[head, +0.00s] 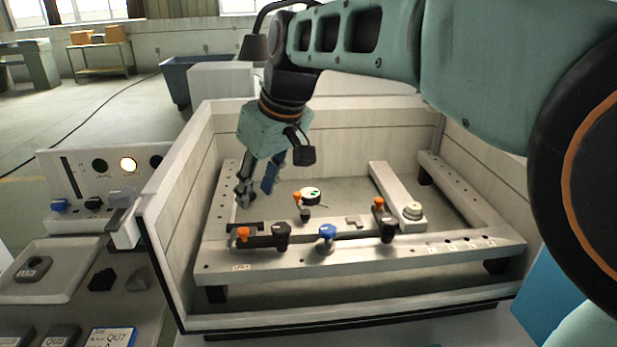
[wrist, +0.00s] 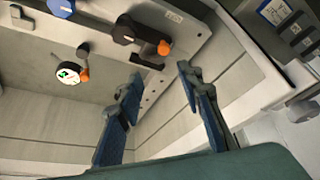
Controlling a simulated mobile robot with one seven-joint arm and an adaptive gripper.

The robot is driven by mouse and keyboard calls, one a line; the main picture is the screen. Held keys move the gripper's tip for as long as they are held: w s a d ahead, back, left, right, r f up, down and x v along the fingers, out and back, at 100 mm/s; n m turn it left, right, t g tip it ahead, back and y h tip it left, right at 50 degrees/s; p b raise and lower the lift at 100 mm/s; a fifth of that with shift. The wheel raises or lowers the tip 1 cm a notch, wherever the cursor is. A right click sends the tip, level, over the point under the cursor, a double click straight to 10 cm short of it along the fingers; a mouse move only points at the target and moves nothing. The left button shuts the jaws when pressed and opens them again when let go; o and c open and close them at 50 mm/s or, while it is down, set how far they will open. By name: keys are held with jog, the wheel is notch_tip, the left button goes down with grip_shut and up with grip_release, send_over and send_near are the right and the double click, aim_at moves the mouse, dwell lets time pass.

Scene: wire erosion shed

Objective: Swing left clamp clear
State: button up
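The left clamp (head: 281,233) sits on the front rail of the work frame, with a black knob and an orange-tipped arm pointing left along the rail. In the wrist view the same clamp (wrist: 125,32) shows its dark knob, with the orange tip to its right. My gripper (head: 255,196) is open and empty, pointing down inside the tank behind and slightly left of this clamp, apart from it. In the wrist view my gripper (wrist: 160,74) shows two blue-padded fingers spread apart with nothing between them. The right clamp (head: 386,228) has a black knob and an orange tip pointing back.
A blue knob (head: 327,234) stands between the clamps. A dial gauge (head: 311,194) with an orange part is behind the front rail. The tank's left wall (head: 180,200) rises close to my gripper. A control panel (head: 100,180) and a parts tray (head: 60,272) are outside, left.

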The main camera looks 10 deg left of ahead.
aim_at(243, 230)
jog(key=x, duration=0.7)
jog(key=s+x, duration=0.1)
jog(key=x, duration=0.3)
jog(key=shift+f+b, duration=0.15)
jog(key=shift+b, duration=0.2)
grip_shut()
